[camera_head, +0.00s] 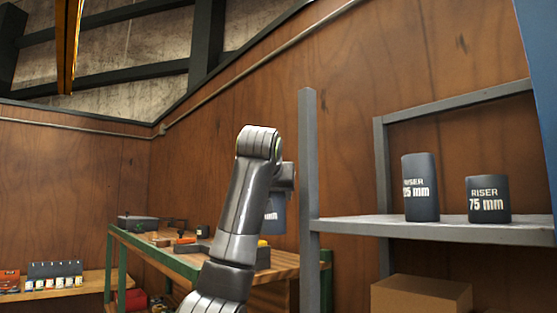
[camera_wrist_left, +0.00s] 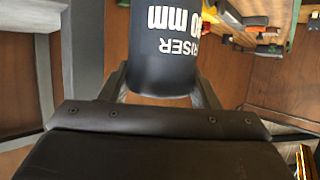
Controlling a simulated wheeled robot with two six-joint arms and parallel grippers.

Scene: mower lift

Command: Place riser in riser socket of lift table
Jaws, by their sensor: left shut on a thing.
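My left gripper (camera_head: 284,182) is shut on a dark riser (camera_head: 274,214), holding it in the air beside the grey shelf post. My arm hides much of this riser in the head view. In the left wrist view the riser (camera_wrist_left: 164,50) sits between the fingers of the left gripper (camera_wrist_left: 160,86), its label upside down, reading "RISER" and a number ending in "0 mm". The number's start is not legible. I cannot make out the lift table or its riser socket in either view. My right gripper is not in view.
A grey shelf (camera_head: 440,229) at right carries a taller riser (camera_head: 421,190) and a shorter "75 mm" riser (camera_head: 488,200). A cardboard box (camera_head: 421,296) is below. A green-framed workbench (camera_head: 180,262) with tools stands behind my arm. A low wooden shelf (camera_head: 60,290) is at left.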

